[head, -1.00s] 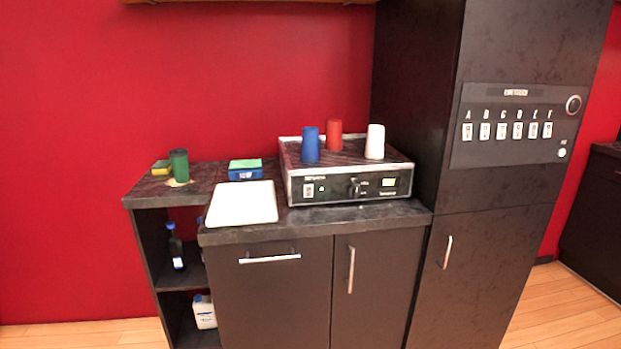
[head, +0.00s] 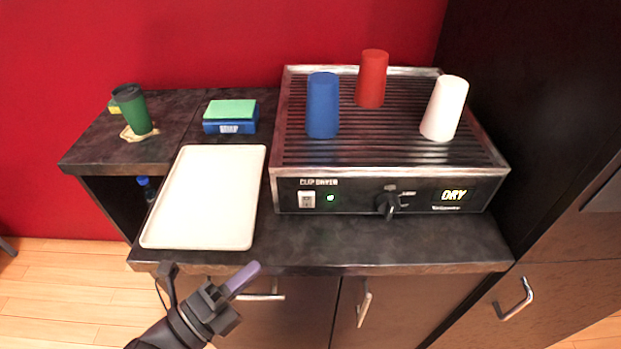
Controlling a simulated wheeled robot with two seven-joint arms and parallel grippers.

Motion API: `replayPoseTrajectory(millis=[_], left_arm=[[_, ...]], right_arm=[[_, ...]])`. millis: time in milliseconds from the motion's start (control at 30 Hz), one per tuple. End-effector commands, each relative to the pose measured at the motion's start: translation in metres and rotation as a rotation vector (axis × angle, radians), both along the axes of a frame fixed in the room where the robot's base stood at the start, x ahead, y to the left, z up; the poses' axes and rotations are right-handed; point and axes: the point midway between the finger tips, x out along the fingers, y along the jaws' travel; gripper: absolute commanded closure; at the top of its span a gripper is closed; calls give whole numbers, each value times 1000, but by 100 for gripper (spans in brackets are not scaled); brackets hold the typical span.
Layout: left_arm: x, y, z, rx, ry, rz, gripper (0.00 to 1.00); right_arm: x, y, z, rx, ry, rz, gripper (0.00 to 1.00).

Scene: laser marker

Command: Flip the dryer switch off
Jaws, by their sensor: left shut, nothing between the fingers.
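The cup dryer (head: 400,197) stands on the dark counter, with a ribbed top and a black front panel. My right gripper is not in view.
Blue (head: 323,106), red (head: 372,79) and white (head: 444,108) cups stand on the dryer. A white tray (head: 205,196) lies left of it. A sponge on a blue box (head: 231,117) and a green cup (head: 133,108) are behind. A tall dark cabinet stands right.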

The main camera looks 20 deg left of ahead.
Motion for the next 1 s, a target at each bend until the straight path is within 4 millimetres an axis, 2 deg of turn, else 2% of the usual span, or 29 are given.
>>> replayPoseTrajectory(millis=[367, 467, 833, 1000], left_arm=[[5, -3, 1, -1, -2, -2, 100], [19, -11, 3, 1, -5, -3, 100], [89, -50, 12, 0, -4, -1, 100], [114, -41, 15, 1, -2, 0, 100]], right_arm=[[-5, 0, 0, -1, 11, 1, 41], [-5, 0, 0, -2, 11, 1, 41], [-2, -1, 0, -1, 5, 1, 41], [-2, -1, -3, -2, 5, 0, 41]])
